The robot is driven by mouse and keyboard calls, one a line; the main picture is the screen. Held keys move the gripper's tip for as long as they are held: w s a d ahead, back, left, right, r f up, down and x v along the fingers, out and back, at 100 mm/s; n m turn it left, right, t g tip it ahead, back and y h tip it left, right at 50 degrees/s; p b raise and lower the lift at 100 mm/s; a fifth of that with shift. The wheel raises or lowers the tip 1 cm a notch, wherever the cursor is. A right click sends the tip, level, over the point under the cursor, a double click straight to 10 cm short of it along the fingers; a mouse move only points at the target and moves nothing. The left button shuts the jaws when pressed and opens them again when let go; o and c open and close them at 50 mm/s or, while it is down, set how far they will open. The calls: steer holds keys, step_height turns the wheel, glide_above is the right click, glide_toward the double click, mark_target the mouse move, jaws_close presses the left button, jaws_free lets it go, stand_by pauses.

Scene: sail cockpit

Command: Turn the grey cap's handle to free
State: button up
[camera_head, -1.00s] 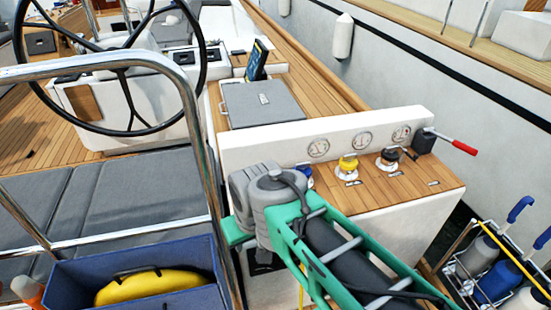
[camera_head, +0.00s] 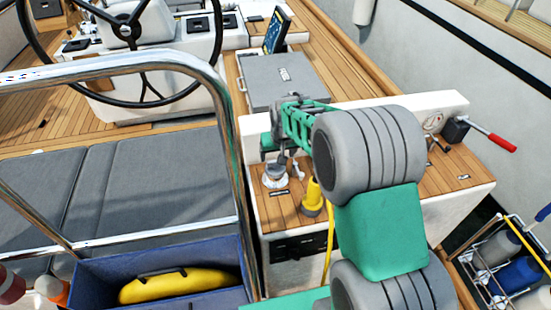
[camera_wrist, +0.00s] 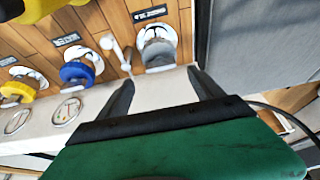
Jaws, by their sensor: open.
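The grey cap (camera_wrist: 158,53) sits in a round white fitting on the wooden console top, beside a black label plate. It also shows at the console's left end in the head view (camera_head: 274,176). My gripper (camera_wrist: 160,78) is open, its two dark fingers pointing at the grey cap. The cap lies just past and between the fingertips in the wrist view, with nothing held. In the head view my arm hides most of the gripper and much of the console. The exact gap between fingers and cap cannot be told.
A white lever (camera_wrist: 117,51) stands close beside the grey cap. A blue cap (camera_wrist: 77,72) and a yellow cap (camera_wrist: 20,92) lie farther left in the wrist view. A yellow plug with a cord (camera_head: 313,197) is near the console front. A steel rail (camera_head: 225,130) rises to the left.

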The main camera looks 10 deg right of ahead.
mark_target(275, 161)
steer(key=p+x, duration=0.1)
steer(key=x, duration=0.5)
steer(key=shift+w+f, duration=0.1)
steer(key=shift+f, duration=0.25)
steer(key=c, duration=1.4)
